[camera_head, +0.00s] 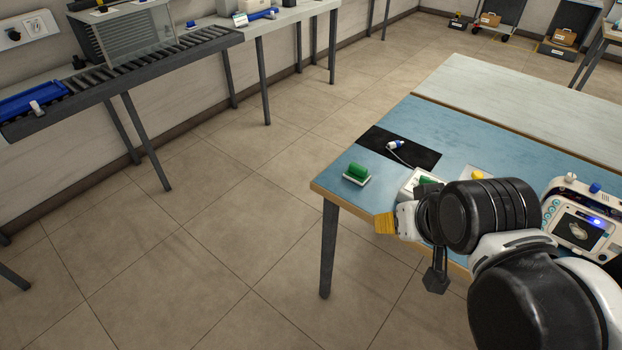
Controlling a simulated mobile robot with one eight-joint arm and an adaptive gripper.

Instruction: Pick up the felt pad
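I cannot tell for certain which thing is the felt pad. A green block on a white base (357,174) sits near the left corner of the blue table. A flat black mat (415,160) lies behind it, with a small blue-and-white piece (394,145) and a cable on it. A white tray (408,186) with something green in it is partly hidden behind my arm. My arm reaches in from the lower right across the table's front edge. A yellow piece (385,223) shows at its left end. My gripper's fingers are not clearly visible, nor is any hold.
A white-and-blue monitor device (578,230) stands at the table's right. A yellow item on a white base (477,174) is partly hidden behind my arm. A pale table (500,95) adjoins at the back. A roller conveyor (130,80) runs along the left wall. The floor between is clear.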

